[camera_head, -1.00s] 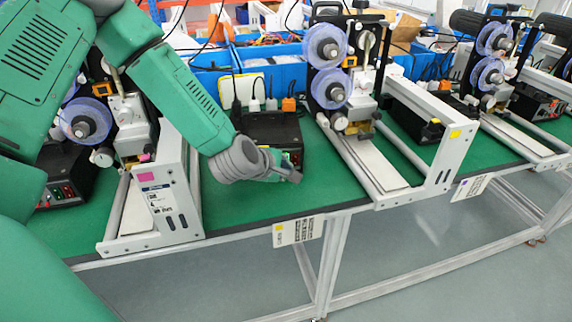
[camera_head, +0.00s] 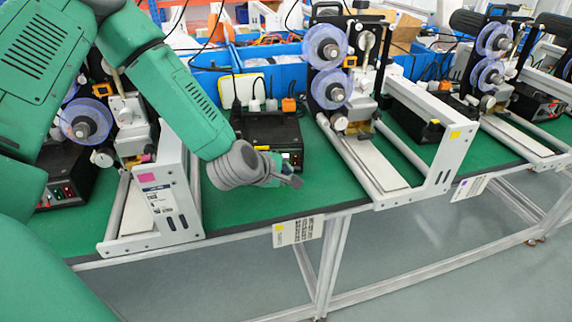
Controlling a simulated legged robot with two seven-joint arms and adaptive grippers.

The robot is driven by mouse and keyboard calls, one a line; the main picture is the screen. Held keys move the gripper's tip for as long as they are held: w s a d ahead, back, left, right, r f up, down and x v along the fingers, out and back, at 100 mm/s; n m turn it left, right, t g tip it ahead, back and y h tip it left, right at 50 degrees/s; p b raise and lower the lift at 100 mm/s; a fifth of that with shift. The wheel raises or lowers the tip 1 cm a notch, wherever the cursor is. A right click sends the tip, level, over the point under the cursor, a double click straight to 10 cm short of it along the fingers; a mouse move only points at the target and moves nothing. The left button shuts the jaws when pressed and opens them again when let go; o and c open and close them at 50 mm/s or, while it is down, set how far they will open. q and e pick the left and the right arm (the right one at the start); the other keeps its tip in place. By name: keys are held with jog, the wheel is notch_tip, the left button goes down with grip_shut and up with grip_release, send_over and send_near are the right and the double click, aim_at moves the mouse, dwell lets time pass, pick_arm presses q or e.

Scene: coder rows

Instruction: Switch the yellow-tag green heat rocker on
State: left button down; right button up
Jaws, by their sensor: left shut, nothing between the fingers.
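The black control box (camera_head: 273,130) stands on the green bench beside the middle machine, whose white end plate carries a yellow tag (camera_head: 455,134). My left gripper (camera_head: 294,181) is shut and empty, just in front of the box and low over the bench. It looks apart from the box front. The gripper and wrist cover the lower left of that front. A small lit or pale patch (camera_head: 286,155) shows beside the gripper; the green heat rocker cannot be made out, nor its position. My right gripper is not in view.
A pink-tagged machine (camera_head: 163,190) stands left, with its own black box (camera_head: 66,178) partly behind my arm. Another machine (camera_head: 520,125) stands right. A yellow-marked label (camera_head: 298,231) hangs on the bench edge. Blue bins (camera_head: 285,62) line the back. Bare green mat lies before the middle box.

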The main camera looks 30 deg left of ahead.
pick_arm(q)
jog(key=shift+s+d+r, duration=0.2)
jog(key=shift+s+d, duration=0.55)
jog(key=shift+s, duration=0.2)
jog(key=shift+s+d+r, duration=0.2)
jog(key=shift+s+d, duration=0.55)
jog(key=shift+s, duration=0.15)
jog(key=shift+s, duration=0.1)
